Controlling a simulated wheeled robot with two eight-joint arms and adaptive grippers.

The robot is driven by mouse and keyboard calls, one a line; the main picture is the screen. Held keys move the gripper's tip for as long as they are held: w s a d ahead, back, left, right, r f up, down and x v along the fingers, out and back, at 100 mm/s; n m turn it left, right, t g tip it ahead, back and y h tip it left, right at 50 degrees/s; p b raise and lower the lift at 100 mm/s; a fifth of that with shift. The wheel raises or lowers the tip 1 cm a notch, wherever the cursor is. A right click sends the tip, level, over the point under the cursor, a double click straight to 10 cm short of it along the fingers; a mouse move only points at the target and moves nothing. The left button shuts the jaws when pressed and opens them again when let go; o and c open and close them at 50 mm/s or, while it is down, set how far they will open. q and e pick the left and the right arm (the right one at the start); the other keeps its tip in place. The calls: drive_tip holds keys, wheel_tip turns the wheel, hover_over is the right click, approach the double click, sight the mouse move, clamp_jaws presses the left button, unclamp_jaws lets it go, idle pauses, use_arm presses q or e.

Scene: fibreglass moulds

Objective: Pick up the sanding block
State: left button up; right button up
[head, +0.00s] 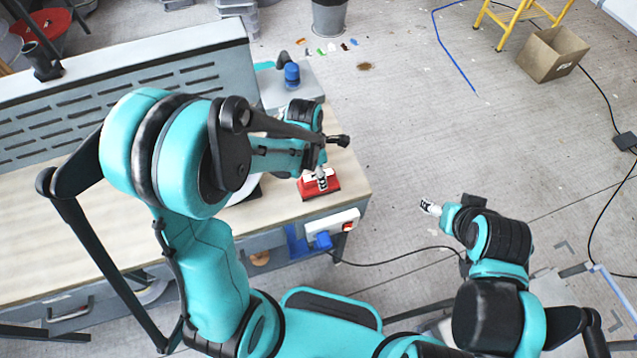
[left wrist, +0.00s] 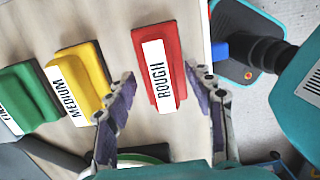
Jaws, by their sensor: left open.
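A red sanding block (left wrist: 172,62) with a white label reading ROUGH lies on the workbench near its right end; it also shows in the head view (head: 331,187). A yellow block (left wrist: 88,67) labelled MEDIUM and a green block (left wrist: 28,95), its label partly cut off, lie to its left in the left wrist view. My left gripper (left wrist: 168,98) is open above the bench, its fingers on either side of the red block's near part in that view. In the head view my left gripper (head: 322,180) partly covers the red block. My right gripper (head: 430,207) hangs over the floor, away from the bench.
The wooden workbench (head: 52,233) has a slotted grey back panel (head: 130,90). Its right edge is close to the red block. A power strip with a blue plug (head: 322,240) is on the front side. A cardboard box (head: 553,53) and yellow ladder (head: 507,25) stand far off.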

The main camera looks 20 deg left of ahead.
use_arm(q)
drive_tip(key=shift+d+f, duration=0.1)
drive_tip(key=shift+f, duration=0.5)
clamp_jaws()
drive_tip(key=shift+r, duration=0.15)
wheel_tip(320, 180, up, 4)
drive_tip(key=shift+d+r+p, duration=0.1)
drive_tip(key=shift+r+p, duration=0.15)
drive_tip(key=shift+p, duration=0.6)
drive_tip(key=w+d+r+p, duration=0.1)
drive_tip(key=w+d+r, duration=0.5)
drive_tip(key=d, duration=0.3)
drive_tip(key=shift+w+r+p, duration=0.15)
drive_tip(key=shift+w+p, duration=0.15)
drive_tip(key=shift+w, duration=0.2)
